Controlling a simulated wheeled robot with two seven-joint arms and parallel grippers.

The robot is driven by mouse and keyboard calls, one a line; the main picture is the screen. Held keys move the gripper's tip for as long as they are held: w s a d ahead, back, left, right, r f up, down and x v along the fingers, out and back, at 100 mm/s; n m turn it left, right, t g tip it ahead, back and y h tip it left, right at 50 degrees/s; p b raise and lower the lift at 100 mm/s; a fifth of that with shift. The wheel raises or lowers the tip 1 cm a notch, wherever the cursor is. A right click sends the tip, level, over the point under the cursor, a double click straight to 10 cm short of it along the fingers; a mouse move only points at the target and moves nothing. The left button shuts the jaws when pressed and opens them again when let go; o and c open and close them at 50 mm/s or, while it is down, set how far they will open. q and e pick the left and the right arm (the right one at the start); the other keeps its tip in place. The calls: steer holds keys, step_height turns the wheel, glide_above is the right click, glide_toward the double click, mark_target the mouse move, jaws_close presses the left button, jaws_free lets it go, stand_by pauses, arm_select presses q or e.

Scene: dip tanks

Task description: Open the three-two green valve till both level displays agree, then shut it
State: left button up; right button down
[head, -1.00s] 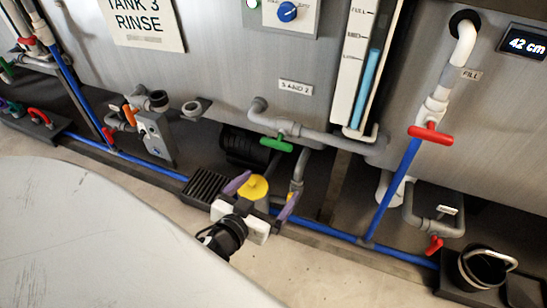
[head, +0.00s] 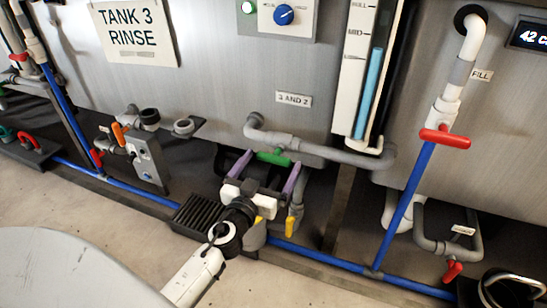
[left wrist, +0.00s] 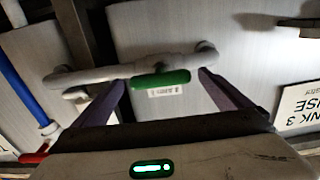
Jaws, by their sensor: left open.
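The green valve handle (head: 274,157) sits on the grey pipe under the "3 AND 2" label (head: 293,99). It also shows in the left wrist view (left wrist: 160,79), lying crosswise. My left gripper (head: 270,170) is open just in front of it, one purple finger toward each end of the handle. In the left wrist view the gripper (left wrist: 163,84) frames the handle, with no clear contact. No second digital display is in view. My right gripper is not in view.
A sight tube (head: 367,95) with a blue column stands right of the label. A red fill valve handle (head: 445,138) and a smaller red handle (head: 452,271) are to the right. A yellow handle (head: 290,226) sits below my gripper. A blue pipe (head: 320,257) runs along the floor.

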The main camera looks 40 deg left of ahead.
arm_select(q)
steer(key=shift+x, duration=1.2)
steer(key=c, duration=1)
steer(key=shift+c, duration=0.2)
